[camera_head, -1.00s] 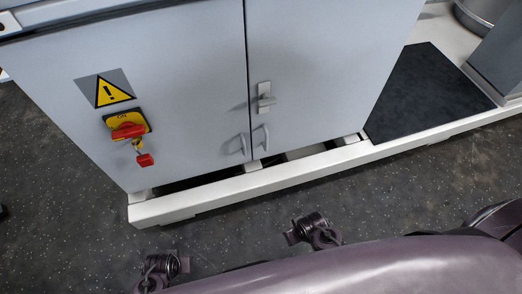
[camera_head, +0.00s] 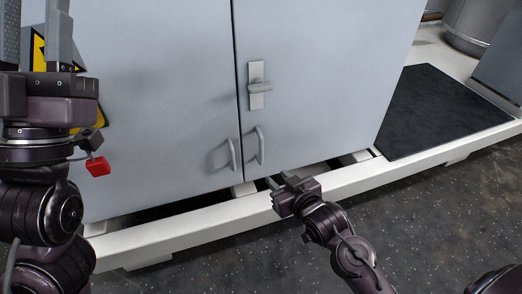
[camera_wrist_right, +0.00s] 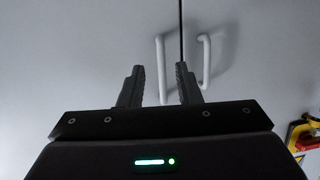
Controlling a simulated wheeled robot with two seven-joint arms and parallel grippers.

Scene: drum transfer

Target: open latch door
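The grey cabinet has two doors, a left door (camera_head: 150,100) and a right door (camera_head: 320,75), both closed. My right gripper (camera_head: 272,183) is open and empty, just below the right-door handle. In the right wrist view its fingers (camera_wrist_right: 160,68) are apart, with a pale handle (camera_wrist_right: 161,45) showing between and beyond them. My left gripper (camera_head: 36,20) is open in front of the left door.
A white base frame (camera_head: 200,226) runs along the cabinet's foot. A black mat (camera_head: 440,112) lies to the right, with a metal drum (camera_head: 470,28) behind it.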

